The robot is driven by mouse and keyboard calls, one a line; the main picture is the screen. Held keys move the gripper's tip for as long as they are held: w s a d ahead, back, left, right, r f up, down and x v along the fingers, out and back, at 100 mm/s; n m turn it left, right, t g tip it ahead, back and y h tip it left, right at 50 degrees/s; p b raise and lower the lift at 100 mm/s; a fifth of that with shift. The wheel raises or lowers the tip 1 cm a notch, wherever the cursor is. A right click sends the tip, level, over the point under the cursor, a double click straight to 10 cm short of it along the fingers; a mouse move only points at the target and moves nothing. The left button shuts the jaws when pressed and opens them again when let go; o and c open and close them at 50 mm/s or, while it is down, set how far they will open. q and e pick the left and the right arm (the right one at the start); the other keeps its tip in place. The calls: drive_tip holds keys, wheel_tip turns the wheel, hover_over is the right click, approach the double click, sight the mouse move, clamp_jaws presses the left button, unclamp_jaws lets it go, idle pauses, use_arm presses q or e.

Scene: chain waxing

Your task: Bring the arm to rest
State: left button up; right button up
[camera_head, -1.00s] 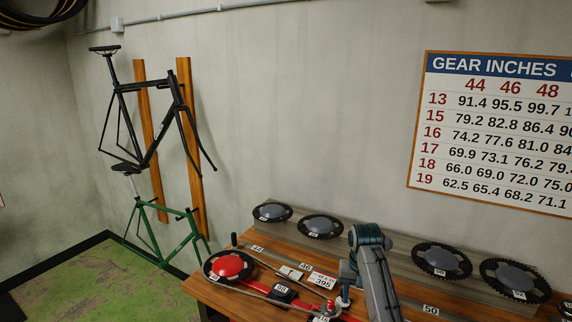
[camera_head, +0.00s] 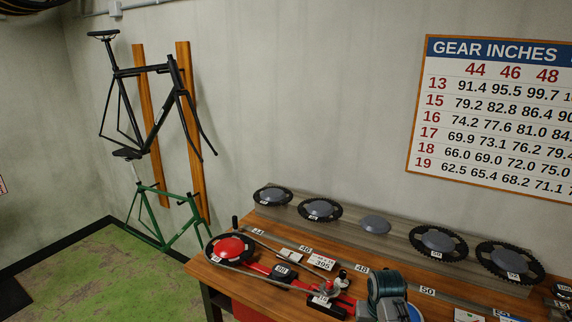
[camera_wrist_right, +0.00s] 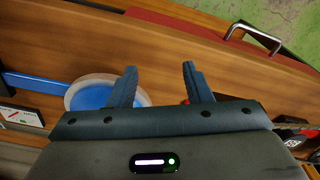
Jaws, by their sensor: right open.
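My right arm shows at the bottom of the head view, over the front part of the wooden bench (camera_head: 222,278). My right gripper (camera_wrist_right: 160,72) is open and empty in the right wrist view, its two dark fingers apart above the bench top. A round white-rimmed dish with blue inside (camera_wrist_right: 92,93) lies beyond the left finger in that view. The red chain stand (camera_head: 258,268) with a red dome and a chain lies on the bench, left of my arm in the head view. My left gripper is not in view.
Several chainrings, one of them (camera_head: 438,242), sit on a grey rack at the back of the bench. One grey rack hub (camera_head: 374,224) is bare. A metal handle (camera_wrist_right: 254,36) juts from the bench front. Green floor lies left of the bench.

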drive_tip(key=s+d+f+n+t, duration=0.1)
drive_tip(key=s+d+f, duration=0.1)
drive_tip(key=s, duration=1.1)
drive_tip(key=s+d+f+n+t, duration=0.1)
drive_tip(key=s+d+f, duration=0.1)
drive_tip(key=s, duration=1)
drive_tip(key=s+r, duration=0.5)
drive_tip(key=s, duration=0.5)
wheel_tip(320, 180, down, 36)
drive_tip(key=d+b, duration=0.3)
drive_tip(key=b, duration=0.4)
drive_tip(key=s+f+b, duration=0.2)
drive_tip(key=s+f, duration=0.4)
drive_tip(key=f, duration=0.3)
drive_tip(key=s+f+g+b, duration=0.1)
drive_tip(key=s+f+b, duration=0.2)
drive_tip(key=s+f, duration=0.3)
drive_tip(key=s+d+f+b, duration=0.1)
drive_tip(key=s+f, duration=0.5)
drive_tip(key=f, duration=0.7)
drive_tip(key=shift+s+f+g+h+b, duration=0.2)
drive_tip(key=shift+s+g+h+b, duration=0.15)
drive_tip(key=shift+b, duration=0.4)
drive_tip(key=shift+w, duration=0.1)
